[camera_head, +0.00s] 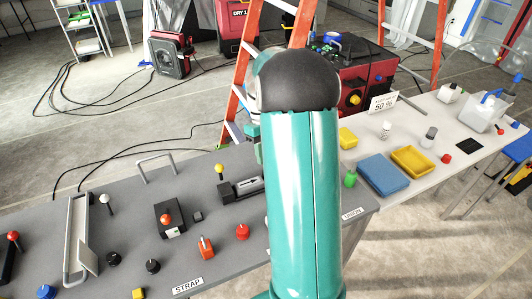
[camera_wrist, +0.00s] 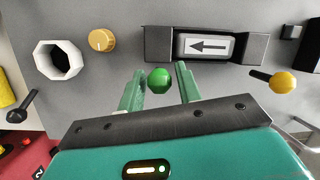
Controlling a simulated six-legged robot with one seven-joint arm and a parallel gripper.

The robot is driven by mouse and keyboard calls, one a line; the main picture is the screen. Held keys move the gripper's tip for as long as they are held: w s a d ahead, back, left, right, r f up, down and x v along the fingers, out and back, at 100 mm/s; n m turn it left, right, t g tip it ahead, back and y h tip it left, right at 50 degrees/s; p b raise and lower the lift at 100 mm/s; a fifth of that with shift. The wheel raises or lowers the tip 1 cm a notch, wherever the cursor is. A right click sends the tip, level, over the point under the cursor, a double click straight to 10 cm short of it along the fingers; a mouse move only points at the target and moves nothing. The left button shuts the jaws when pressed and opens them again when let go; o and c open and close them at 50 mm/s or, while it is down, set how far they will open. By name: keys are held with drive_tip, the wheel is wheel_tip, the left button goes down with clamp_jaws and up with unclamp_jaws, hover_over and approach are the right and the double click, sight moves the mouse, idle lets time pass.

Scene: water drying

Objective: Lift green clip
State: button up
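A round green piece (camera_wrist: 159,79), which looks like the green clip, shows between my fingertips in the wrist view, in front of a grey panel. My gripper (camera_wrist: 160,84) is open, with one finger on each side of the piece and a visible gap on both sides. I cannot tell whether the fingertips reach its depth. In the head view my arm hides the gripper and this spot.
A dark arrow block (camera_wrist: 205,46), a yellow-tipped lever (camera_wrist: 283,82), a gold knob (camera_wrist: 102,40) and a white-rimmed hexagonal socket (camera_wrist: 58,60) surround the gripper. Red and black knobs stand on the grey bench (camera_head: 115,220). A blue sponge-like block (camera_head: 383,173) lies to the right.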

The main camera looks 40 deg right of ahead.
drive_tip(key=shift+o, duration=0.4)
drive_tip(key=v, duration=1.4)
drive_tip(key=shift+f, duration=0.1)
